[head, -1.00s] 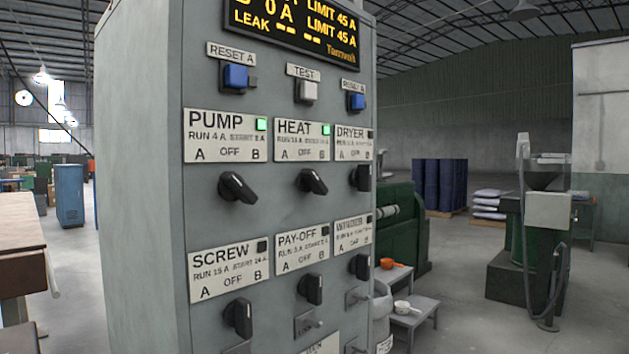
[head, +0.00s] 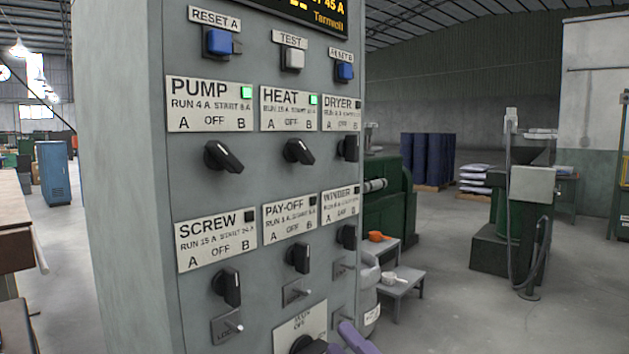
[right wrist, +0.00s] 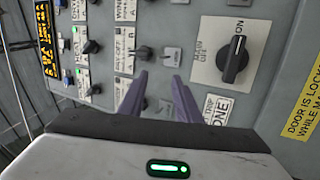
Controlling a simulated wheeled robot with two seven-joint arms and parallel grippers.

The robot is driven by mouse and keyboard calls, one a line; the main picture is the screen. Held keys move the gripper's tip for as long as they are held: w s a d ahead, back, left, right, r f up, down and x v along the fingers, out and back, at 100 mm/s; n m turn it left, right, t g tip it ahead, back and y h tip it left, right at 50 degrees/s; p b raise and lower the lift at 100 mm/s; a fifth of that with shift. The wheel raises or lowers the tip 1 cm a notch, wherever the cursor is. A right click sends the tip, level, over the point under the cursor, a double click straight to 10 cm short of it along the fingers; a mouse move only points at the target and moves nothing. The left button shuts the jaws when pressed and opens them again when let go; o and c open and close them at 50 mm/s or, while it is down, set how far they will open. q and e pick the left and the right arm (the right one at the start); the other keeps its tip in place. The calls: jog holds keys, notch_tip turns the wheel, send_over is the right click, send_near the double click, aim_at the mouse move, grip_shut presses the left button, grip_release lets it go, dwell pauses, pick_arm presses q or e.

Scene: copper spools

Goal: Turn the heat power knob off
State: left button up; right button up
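The HEAT knob (head: 299,152) is a black handle under the HEAT label (head: 289,108) on the grey cabinet front. Its handle lies slanted, unlike the upright PAY-OFF knob (head: 299,257) below it. The HEAT lamp (head: 313,99) glows green. In the right wrist view the HEAT knob (right wrist: 92,47) is small, left of my fingers. My right gripper (head: 352,344) shows purple fingertips at the bottom of the head view, low by the panel and well below the knob. In the right wrist view the right gripper (right wrist: 158,82) has its fingers apart, with nothing between them. My left gripper is not in view.
The PUMP knob (head: 223,156) and DRYER knob (head: 348,147) flank the HEAT knob. A large main switch (right wrist: 235,60) sits near my right fingers. A small step stand (head: 400,282) with a white cup and an orange scoop stands beside the cabinet.

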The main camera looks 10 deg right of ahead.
jog(key=s+a+r+n+g+y, duration=0.1)
jog(key=a+r+n+g+y, duration=0.25)
jog(key=r+n, duration=0.7)
jog(key=a+r+n+g+y, duration=0.2)
jog(key=r+n+g+y, duration=0.25)
jog(key=r+n, duration=0.65)
jog(key=n+t+h+p, duration=0.2)
jog(key=n+t+h, duration=0.1)
jog(key=n+h, duration=0.5)
send_near(308, 153)
jog(key=x, duration=0.7)
jog(key=shift+w+a+r, duration=0.1)
jog(key=shift+w+a, duration=0.3)
jog(key=shift+w, duration=0.15)
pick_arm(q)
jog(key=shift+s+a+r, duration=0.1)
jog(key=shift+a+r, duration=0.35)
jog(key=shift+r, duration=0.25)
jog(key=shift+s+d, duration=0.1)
pick_arm(e)
grip_shut()
